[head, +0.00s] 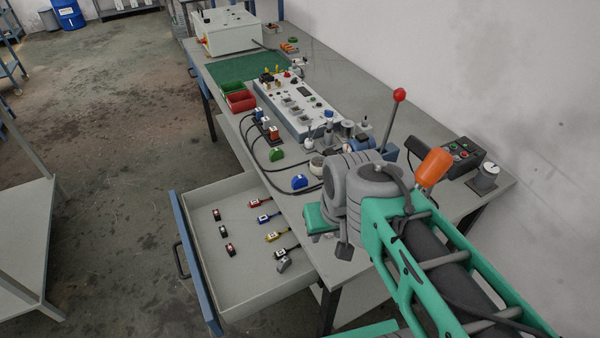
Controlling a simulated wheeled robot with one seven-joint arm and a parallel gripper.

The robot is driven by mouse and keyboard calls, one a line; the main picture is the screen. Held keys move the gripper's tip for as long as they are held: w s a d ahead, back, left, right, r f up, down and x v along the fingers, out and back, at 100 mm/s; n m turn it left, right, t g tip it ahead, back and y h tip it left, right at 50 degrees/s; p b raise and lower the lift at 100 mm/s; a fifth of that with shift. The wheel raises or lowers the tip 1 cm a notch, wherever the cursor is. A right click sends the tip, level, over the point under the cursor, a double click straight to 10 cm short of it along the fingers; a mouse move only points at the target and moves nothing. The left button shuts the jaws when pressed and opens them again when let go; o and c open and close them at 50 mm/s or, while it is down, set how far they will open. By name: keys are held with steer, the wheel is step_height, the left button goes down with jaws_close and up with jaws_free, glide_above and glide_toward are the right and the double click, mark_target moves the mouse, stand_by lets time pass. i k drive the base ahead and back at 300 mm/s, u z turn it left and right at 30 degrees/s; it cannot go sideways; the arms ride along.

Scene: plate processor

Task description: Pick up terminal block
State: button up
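I cannot tell for certain which small part is the terminal block. An open drawer (265,285) under the workbench holds small parts in two loose columns. The left column has several dark red and black pieces, among them one (222,231). The right column has a red part (255,203), a blue part (264,218), a yellow part (277,236), a black part (282,253) and a grey part (284,265). My arm, green and grey, reaches in from the lower right over the bench edge. My gripper cannot be made out.
On the workbench (440,215) stand a control panel (300,107), red (241,101) and green bins (232,87), a red-knobbed lever (399,95) and a button box (463,155). Black cables cross the bench's front edge.

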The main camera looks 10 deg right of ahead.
mark_target(300, 181)
steer(key=u, duration=0.5)
steer(key=k, duration=0.6)
steer(key=u, duration=1.25)
steer(key=i, duration=0.8)
steer(key=u, duration=0.5)
steer(key=i, duration=1)
steer(key=z, duration=1.2)
steer(key=i, duration=0.75)
steer(key=z, duration=0.85)
